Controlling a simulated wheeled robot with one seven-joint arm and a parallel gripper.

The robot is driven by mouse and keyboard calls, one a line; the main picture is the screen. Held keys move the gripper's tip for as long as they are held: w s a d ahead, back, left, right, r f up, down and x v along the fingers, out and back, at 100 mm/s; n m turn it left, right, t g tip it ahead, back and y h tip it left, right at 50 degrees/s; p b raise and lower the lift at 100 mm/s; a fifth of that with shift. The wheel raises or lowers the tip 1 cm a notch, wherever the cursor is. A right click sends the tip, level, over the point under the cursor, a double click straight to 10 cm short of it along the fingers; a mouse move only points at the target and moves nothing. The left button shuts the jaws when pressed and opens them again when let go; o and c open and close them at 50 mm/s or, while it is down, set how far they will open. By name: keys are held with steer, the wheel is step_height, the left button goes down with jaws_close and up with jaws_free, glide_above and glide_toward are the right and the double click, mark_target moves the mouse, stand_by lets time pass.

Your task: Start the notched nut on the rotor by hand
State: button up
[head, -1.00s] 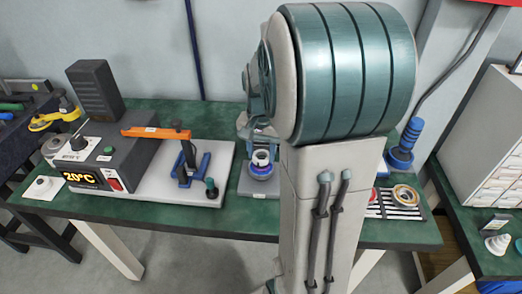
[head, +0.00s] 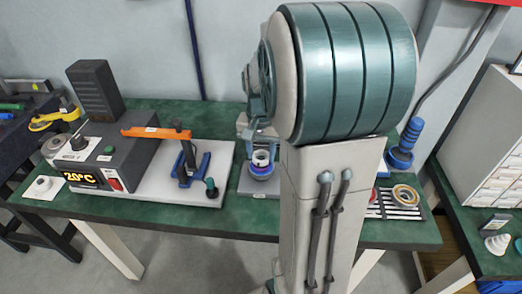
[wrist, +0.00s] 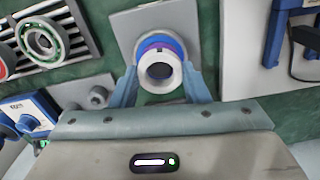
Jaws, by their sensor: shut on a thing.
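The notched nut (wrist: 161,72) is a white ring with a dark opening, in the middle of the wrist view. My gripper (wrist: 160,78) has its two pale blue fingers shut on it from left and right. Just behind the nut is the rotor assembly (wrist: 158,43), with blue and purple rings on a grey plate. In the head view the white nut (head: 261,158) is over the blue part (head: 261,171), below my gripper (head: 263,141). The nut looks lined up with the rotor, but I cannot tell whether its thread has caught.
A grey control box (head: 108,152) and an orange-armed stand (head: 186,160) on a white plate are to the left. A slotted rack (head: 398,211) with rings and a blue spindle (head: 405,145) are to the right. My arm hides the bench middle.

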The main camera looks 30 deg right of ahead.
steer(key=shift+f, duration=0.5)
stand_by(0.8)
steer(key=m, duration=0.4)
steer(key=shift+s, duration=0.1)
steer(key=shift+f, duration=0.1)
steer(key=shift+m+p, duration=0.75)
steer(key=shift+m, duration=1.35)
